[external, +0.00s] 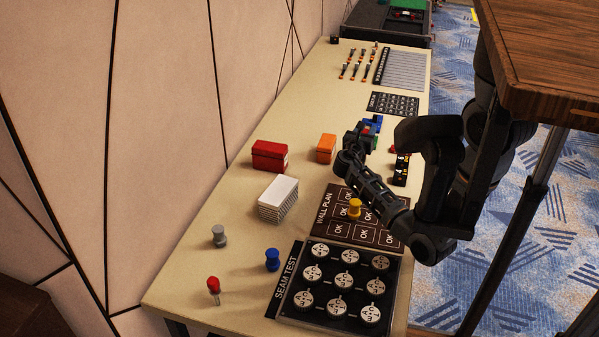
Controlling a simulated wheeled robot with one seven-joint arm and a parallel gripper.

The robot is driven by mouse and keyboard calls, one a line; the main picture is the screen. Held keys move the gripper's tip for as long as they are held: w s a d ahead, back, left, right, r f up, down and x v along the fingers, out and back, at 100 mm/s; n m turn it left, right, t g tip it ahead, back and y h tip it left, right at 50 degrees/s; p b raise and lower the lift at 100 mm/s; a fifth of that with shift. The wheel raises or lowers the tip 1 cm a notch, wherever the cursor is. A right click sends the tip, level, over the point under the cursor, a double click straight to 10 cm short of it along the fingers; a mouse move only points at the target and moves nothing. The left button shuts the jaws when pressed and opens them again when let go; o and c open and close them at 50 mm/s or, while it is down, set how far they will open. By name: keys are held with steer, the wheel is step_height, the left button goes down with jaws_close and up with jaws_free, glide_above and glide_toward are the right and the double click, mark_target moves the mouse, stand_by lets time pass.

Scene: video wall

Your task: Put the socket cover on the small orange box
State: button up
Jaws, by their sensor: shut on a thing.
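The small orange box (325,150) stands on the beige table, right of a larger red box. My gripper (360,137) is just right of the orange box and seems to be above the table. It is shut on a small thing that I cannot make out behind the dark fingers. I cannot pick out the socket cover for certain in this view. Nothing clearly shows on top of the orange box.
A red box (269,155) and a white stack (278,200) stand to the left and front. Blue parts (373,122) lie behind my gripper. The WALL PLAN board (325,221), with a yellow knob (354,208), lies under my arm.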

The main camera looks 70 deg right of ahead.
steer(key=w+d+r+n+t+p, duration=0.1)
steer(key=w+d+r+n+t, duration=0.15)
steer(key=d, duration=0.35)
steer(key=w+d+r+n+t+p, duration=0.1)
steer(key=w+d+r+n+t, duration=0.1)
steer(key=d+r+t, duration=0.3)
steer(key=b, duration=0.4)
glide_above(327, 137)
step_height(327, 137, down, 8)
steer(key=shift+a+f+g+b, duration=0.1)
steer(key=shift+f+g+b, duration=0.25)
steer(key=shift+f, duration=1.55)
steer(key=shift+f, duration=0.2)
steer(key=o, duration=1)
